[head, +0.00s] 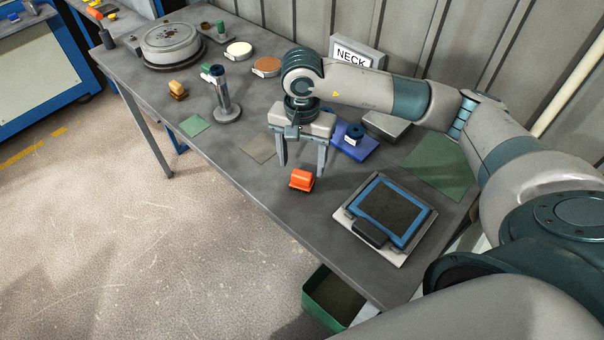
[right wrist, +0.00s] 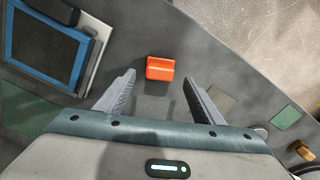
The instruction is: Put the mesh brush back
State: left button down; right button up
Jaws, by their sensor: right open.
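A small orange block-shaped piece (head: 301,181), possibly the mesh brush, lies on the grey table near its front edge. It also shows in the right wrist view (right wrist: 160,69), ahead of the fingertips and between their lines. A tan brush-like piece (head: 178,89) stands farther left on the table. I cannot tell for certain which is the mesh brush. My right gripper (head: 302,168) is open and empty, pointing down just behind and above the orange piece, apart from it. A blue-framed dark mesh panel (head: 391,207) lies on a pale base to the right. My left gripper is out of view.
A dark block (head: 370,233) sits at the panel's front-left edge. A metal post (head: 224,99), a blue pad with a dark round piece (head: 356,145) and flat green (head: 195,125) and grey squares lie around. A green bin (head: 333,298) stands below the front edge. A NECK sign (head: 353,55) stands behind.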

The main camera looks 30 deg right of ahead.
aim_at(302, 174)
notch_tip(302, 174, up, 7)
jog(key=b, duration=0.2)
jog(key=shift+f, duration=0.2)
dwell(0.6)
